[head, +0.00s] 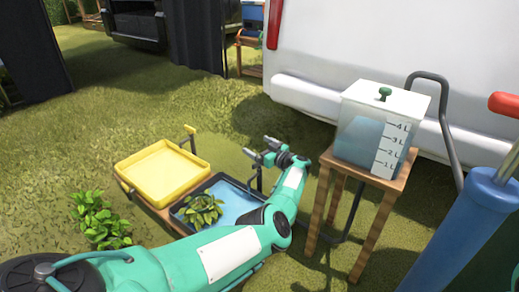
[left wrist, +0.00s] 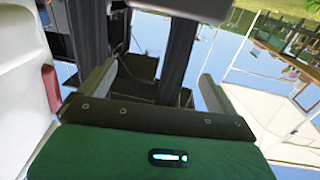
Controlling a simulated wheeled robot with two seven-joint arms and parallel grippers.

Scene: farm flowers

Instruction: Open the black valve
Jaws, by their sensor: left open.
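My left gripper (head: 258,148) is above the far right corner of the black-rimmed tray (head: 216,176). Its two fingers are apart, with nothing visible between them. In the left wrist view the fingers of my left gripper (left wrist: 155,95) are also spread and empty. A thin dark upright piece (head: 259,180) stands at the tray's right edge, just below the gripper; it may be part of the black valve, but the gripper and arm partly hide it. I cannot make out the valve's handle or its position. My right gripper is not in view.
A water tank (head: 367,138) with a litre scale stands on a wooden stool (head: 362,176) at right. The black-rimmed tray holds blue water and a plant (head: 200,209). A white vehicle (head: 350,40) stands behind.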

